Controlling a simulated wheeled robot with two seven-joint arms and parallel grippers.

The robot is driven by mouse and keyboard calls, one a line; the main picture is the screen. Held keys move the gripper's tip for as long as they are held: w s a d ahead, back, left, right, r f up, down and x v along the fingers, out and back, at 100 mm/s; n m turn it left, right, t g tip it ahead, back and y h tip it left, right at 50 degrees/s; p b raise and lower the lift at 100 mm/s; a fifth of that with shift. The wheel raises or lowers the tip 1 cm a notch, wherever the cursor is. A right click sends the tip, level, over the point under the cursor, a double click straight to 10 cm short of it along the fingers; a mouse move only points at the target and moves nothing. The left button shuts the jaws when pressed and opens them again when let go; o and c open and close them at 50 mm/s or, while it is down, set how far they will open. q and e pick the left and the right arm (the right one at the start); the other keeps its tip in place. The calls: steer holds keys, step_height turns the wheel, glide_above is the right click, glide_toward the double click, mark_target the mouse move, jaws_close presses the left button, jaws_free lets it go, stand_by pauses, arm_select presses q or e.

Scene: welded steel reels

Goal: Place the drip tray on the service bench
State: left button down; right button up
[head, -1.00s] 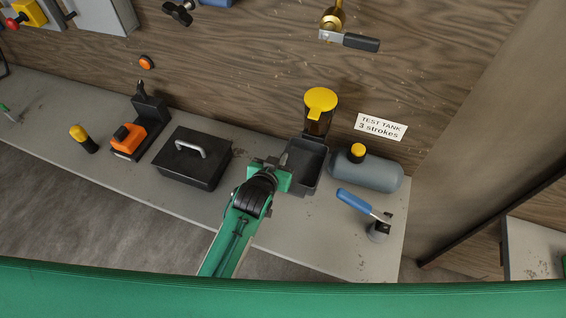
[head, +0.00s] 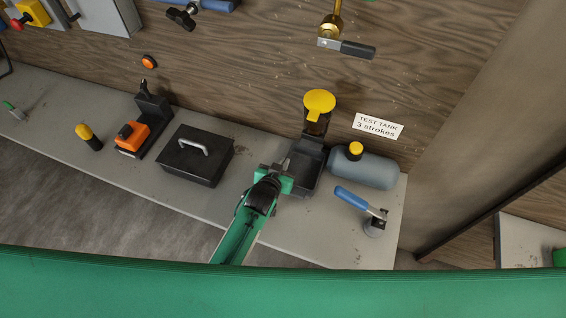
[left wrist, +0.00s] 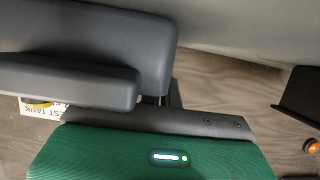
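The drip tray appears to be the dark open tray (head: 309,163) on the right half of the grey service bench (head: 235,204), just in front of a yellow-lidded container. My left gripper (head: 277,174) is at the tray's near left side, its grey fingers next to the rim. I cannot tell whether they grip it or only sit beside it, nor whether the tray touches the bench. In the left wrist view the dark grey fingers (left wrist: 105,75) fill the upper left, and the space between them is hidden. My right gripper is not in view.
A grey tank (head: 362,171) and a blue-handled valve (head: 358,201) stand right of the tray. The yellow-lidded container (head: 318,104) is behind it. A black box with a handle (head: 188,166), an orange-black tool (head: 132,138) and a yellow-capped bottle (head: 91,138) stand left.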

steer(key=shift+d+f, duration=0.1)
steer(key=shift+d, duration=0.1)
arm_select(q)
steer(key=c, duration=1.6)
jaws_free()
steer(key=shift+f, duration=0.1)
steer(key=shift+c, duration=0.2)
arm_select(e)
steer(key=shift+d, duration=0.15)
